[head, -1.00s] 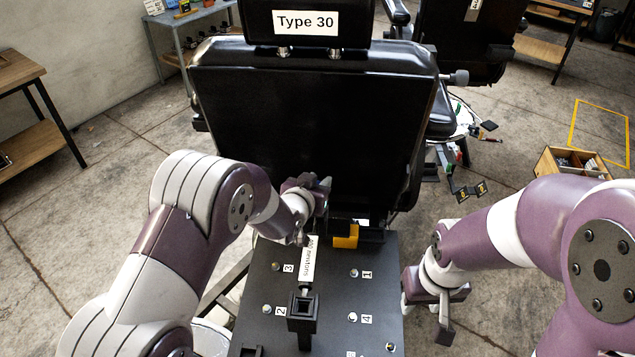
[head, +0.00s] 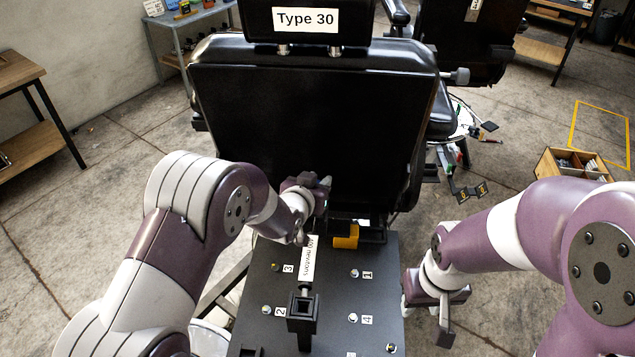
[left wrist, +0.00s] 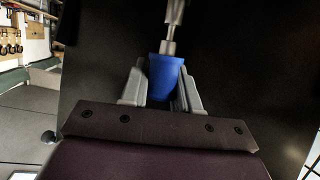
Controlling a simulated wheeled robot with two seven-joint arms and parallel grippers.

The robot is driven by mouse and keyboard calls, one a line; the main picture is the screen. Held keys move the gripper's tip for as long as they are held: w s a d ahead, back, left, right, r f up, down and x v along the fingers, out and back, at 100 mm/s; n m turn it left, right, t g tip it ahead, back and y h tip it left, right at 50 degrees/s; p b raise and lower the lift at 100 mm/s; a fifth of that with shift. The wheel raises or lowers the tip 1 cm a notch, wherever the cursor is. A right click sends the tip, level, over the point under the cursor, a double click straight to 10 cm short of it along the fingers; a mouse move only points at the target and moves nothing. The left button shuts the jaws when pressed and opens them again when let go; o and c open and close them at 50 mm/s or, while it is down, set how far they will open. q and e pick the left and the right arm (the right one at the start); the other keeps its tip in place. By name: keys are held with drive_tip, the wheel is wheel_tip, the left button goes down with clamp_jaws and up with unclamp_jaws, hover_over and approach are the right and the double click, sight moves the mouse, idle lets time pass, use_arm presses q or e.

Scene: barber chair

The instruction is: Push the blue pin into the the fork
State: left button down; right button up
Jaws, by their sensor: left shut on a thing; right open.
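The blue pin (left wrist: 165,78) is between the two grey fingers of my left gripper (left wrist: 162,90) in the left wrist view, which is shut on it. A grey metal shaft (left wrist: 172,28) runs away from the blue part toward a dark surface; I cannot tell whether it belongs to the pin or the fork. In the head view my left gripper (head: 318,192) is in front of the lower back of the black chair (head: 300,130); the pin is hidden there. I cannot make out the fork clearly. My right gripper (head: 435,302) is open and empty, right of the black panel.
The black panel (head: 330,285) carries numbered labels, bolts and a black square socket (head: 302,312). A yellow block (head: 345,237) sits at its far edge, below the chair back. An open wooden box (head: 570,163) stands on the floor at right.

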idle(0.3)
idle(0.4)
use_arm(q)
drive_tip(key=shift+f+b, duration=0.15)
drive_tip(key=shift+b, duration=0.25)
drive_tip(key=shift+f+b, duration=0.35)
drive_tip(key=shift+f+b, duration=0.3)
drive_tip(key=shift+r, duration=0.1)
drive_tip(key=shift+r, duration=0.45)
